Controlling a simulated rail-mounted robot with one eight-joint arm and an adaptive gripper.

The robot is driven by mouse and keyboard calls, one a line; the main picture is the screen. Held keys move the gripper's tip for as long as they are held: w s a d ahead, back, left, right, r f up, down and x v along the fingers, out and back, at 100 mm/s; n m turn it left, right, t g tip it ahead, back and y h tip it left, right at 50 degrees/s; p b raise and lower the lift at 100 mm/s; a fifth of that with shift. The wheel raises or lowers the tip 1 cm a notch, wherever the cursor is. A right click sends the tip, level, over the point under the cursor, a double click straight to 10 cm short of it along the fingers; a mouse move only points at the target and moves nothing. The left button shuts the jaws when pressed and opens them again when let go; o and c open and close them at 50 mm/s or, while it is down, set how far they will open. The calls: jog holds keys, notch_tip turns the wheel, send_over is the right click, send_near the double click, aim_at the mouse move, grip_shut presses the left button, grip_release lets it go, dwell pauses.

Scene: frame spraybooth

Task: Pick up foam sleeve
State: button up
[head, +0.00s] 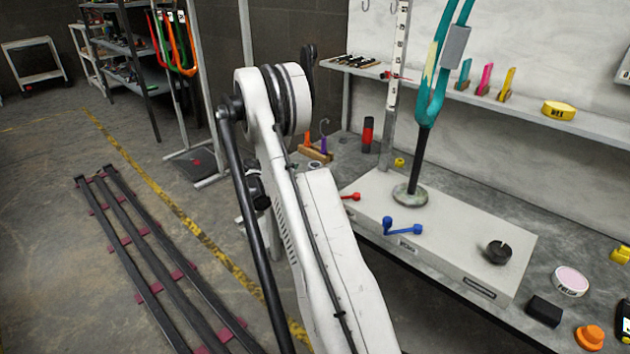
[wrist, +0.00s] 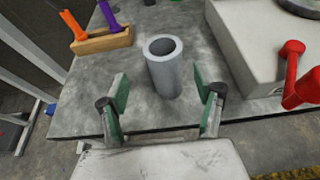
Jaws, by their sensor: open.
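A grey hollow cylinder, which looks like the foam sleeve (wrist: 164,76), stands upright on the grey workbench (wrist: 130,62) in the wrist view, its open end facing up. In the head view only its pale rim (head: 315,164) shows beside my arm. My gripper (wrist: 160,88) is open and empty, with its green-padded fingers apart. In the wrist view the sleeve appears in the gap between the fingertips, clear of both pads. How far it stands beyond the tips is hard to tell.
A wooden holder (wrist: 103,41) with orange and purple tools stands left of the sleeve. A pale box (wrist: 245,45) with a red handle (wrist: 291,77) is at right. In the head view a teal fork (head: 432,85) stands on the box (head: 455,235). The bench around the sleeve is bare.

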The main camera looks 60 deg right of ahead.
jog(key=shift+s+b+x, duration=0.2)
jog(key=shift+b+x, duration=0.35)
jog(key=shift+x, duration=0.85)
jog(key=shift+s+b+x, duration=0.2)
jog(key=shift+b+x, duration=0.3)
jog(key=shift+x, duration=0.85)
jog(key=shift+d+f, duration=0.1)
jog(key=shift+d, duration=0.2)
jog(key=shift+c, duration=0.5)
jog(key=c, duration=0.8)
